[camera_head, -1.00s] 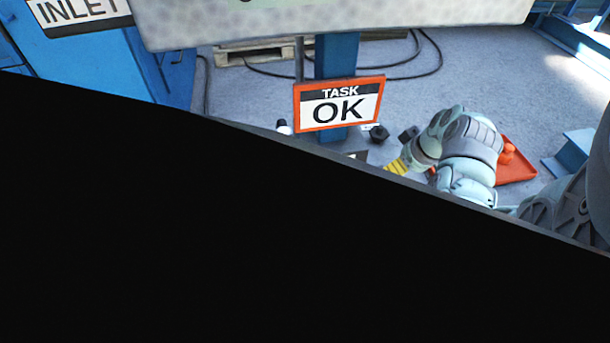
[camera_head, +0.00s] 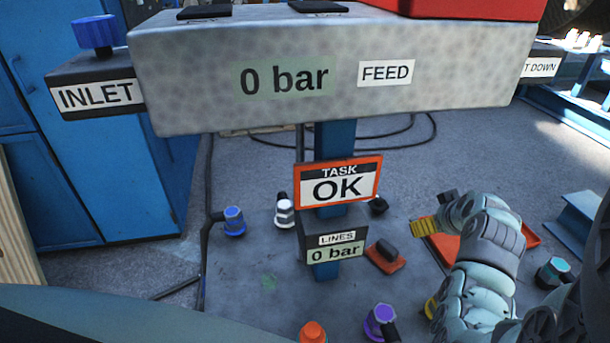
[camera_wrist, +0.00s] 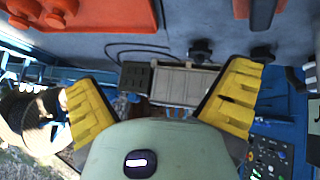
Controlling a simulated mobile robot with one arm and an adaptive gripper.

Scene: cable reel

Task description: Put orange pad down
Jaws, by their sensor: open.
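A small orange pad (camera_head: 376,262) lies flat on the grey floor plate in the head view, right of the post, with a dark block on it. My gripper (camera_head: 424,226) has yellow fingers and is right of and beyond the pad, apart from it. In the wrist view my gripper (camera_wrist: 160,80) is wide open with nothing between the fingers. An orange tray (camera_wrist: 95,14) with round orange knobs shows at the top left there, and a red-orange edge (camera_wrist: 282,10) at the top right. I cannot tell whether that edge is the pad.
A blue post (camera_head: 333,140) carries a TASK OK sign (camera_head: 338,182) and a lines gauge (camera_head: 336,255) reading 0 bar. Coloured connectors, including blue (camera_head: 234,221), white (camera_head: 284,212) and purple (camera_head: 380,320), stand around it. A grey feed panel (camera_head: 200,85) overhangs the top.

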